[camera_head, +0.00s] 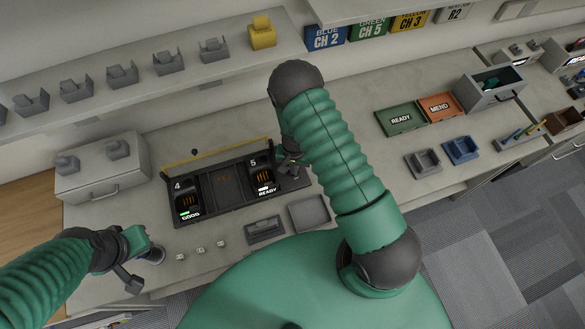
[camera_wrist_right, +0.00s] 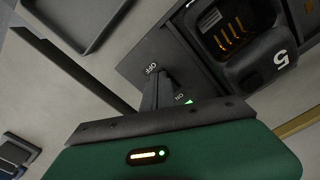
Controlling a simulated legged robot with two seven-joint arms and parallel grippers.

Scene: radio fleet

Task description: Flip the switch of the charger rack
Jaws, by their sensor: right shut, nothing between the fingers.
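The charger rack (camera_head: 222,207) is a long dark unit on the bench with bays marked 4 and 5. Bay 4 shows a green GOOD label and bay 5 a white READY label. My right gripper (camera_head: 290,166) is at the rack's right end beside bay 5, shut and empty. In the right wrist view its fingers (camera_wrist_right: 160,88) are between the OFF and ON markings on the rack's end panel (camera_wrist_right: 135,62). A small green mark shows by ON. The switch lever is hidden by the fingers. My left gripper (camera_head: 138,272) is at the bench's front left, its jaws unclear.
A grey tray (camera_head: 310,214) and a dark holder (camera_head: 265,231) lie in front of the rack. A yellow bar (camera_head: 215,153) runs behind it. A grey drawer box (camera_head: 102,168) stands left. Green READY (camera_head: 401,119) and orange MEND (camera_head: 440,106) trays are to the right.

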